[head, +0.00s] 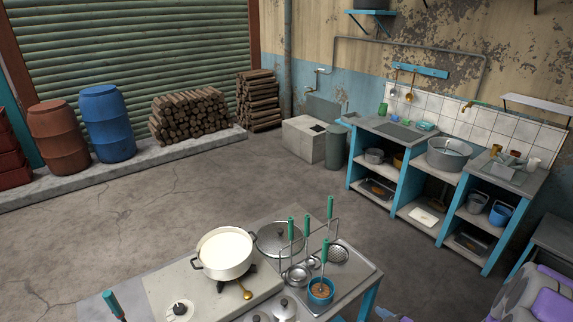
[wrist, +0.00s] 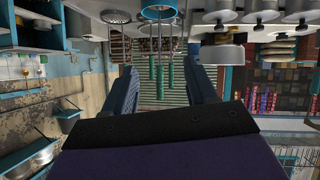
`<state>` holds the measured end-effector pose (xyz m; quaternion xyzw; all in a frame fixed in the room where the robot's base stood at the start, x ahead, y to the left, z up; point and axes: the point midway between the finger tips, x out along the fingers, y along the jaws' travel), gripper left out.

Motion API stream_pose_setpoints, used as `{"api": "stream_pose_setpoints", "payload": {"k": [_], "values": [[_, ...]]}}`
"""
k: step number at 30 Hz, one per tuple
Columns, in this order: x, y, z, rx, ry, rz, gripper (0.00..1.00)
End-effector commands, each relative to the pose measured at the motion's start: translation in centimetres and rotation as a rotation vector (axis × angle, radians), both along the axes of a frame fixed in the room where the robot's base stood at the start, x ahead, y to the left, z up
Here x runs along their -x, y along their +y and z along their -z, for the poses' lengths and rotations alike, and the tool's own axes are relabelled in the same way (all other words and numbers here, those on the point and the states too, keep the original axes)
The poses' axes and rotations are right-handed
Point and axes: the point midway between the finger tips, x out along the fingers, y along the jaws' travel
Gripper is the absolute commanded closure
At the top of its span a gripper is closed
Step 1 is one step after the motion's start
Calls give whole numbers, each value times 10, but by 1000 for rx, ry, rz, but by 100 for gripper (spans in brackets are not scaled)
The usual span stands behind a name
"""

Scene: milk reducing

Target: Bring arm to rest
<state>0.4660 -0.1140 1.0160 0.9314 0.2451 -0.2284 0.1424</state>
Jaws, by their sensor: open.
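My gripper (wrist: 164,88) shows in the wrist view with its two dark fingers wide apart and nothing between them. That view is upside down, with utensils and pots hanging from the top of the picture. Several green-handled utensils (wrist: 160,72) appear beyond the gap between the fingers, apart from them. In the head view purple parts of my arm show at the lower right edge; the fingers cannot be made out there. A white pot of milk (head: 226,250) stands upright on the stove counter (head: 165,282).
A utensil rack (head: 337,235), a round lid (head: 279,238) and a blue cup (head: 320,291) crowd the near counter. A sink unit (head: 402,135) stands along the right wall. Barrels (head: 107,122) and stacked firewood (head: 190,115) line the back. The floor between is clear.

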Motion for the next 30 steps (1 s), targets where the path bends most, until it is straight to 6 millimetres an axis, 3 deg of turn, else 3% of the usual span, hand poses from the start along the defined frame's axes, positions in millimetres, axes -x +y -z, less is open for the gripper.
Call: {"api": "stream_pose_setpoints", "payload": {"k": [8, 17, 23, 30], "values": [[5, -35, -2, 274, 286, 73, 43], [40, -53, -47, 432, 544, 272, 43], [81, -40, -84, 448, 697, 417, 43], [149, 4, -123, 384, 877, 555, 43]]}}
